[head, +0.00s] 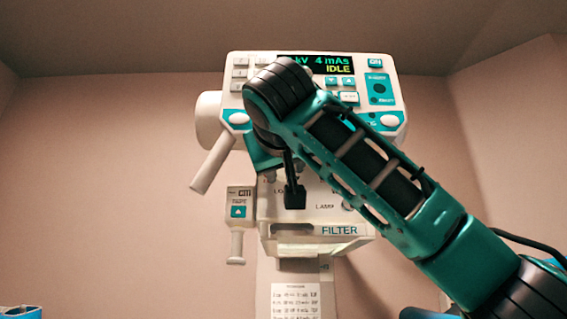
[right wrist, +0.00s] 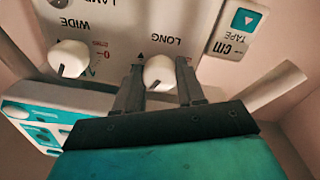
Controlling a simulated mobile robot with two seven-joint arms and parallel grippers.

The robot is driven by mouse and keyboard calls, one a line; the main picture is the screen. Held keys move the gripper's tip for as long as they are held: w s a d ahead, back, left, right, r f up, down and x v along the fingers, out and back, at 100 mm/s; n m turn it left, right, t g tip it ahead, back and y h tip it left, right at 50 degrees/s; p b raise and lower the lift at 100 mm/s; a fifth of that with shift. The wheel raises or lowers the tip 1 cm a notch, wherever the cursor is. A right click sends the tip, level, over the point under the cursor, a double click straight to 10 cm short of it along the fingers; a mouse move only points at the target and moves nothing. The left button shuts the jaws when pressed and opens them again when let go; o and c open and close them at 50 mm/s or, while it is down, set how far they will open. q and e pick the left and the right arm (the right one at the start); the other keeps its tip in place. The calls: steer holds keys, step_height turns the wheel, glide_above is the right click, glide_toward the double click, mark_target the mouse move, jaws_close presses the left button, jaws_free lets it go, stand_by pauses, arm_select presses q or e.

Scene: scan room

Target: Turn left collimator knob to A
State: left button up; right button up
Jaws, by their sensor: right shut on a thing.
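The left collimator knob (right wrist: 160,72) is round and white, beside the word LONG in the right wrist view, which shows the panel upside down. My right gripper (right wrist: 158,66) has its dark fingers on either side of this knob and is shut on it. A short dark pointer line shows on the knob's lower-left part; any letter it points at is hidden. In the head view my right gripper (head: 293,192) is at the collimator front (head: 318,208) and covers the knob. My left gripper is not in view.
A second white knob (right wrist: 68,58), marked WIDE, is close beside. A tape unit (right wrist: 238,30) is on the other side; it also hangs left of the collimator in the head view (head: 239,208). Above is the console (head: 385,72), its display (head: 318,64) reading IDLE. A white handle (head: 213,163) sticks out left.

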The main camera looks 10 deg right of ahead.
steer(key=n, duration=0.3)
steer(key=shift+p, duration=0.35)
steer(key=shift+n, duration=0.4)
steer(key=o, duration=1)
steer(key=shift+o, duration=0.2)
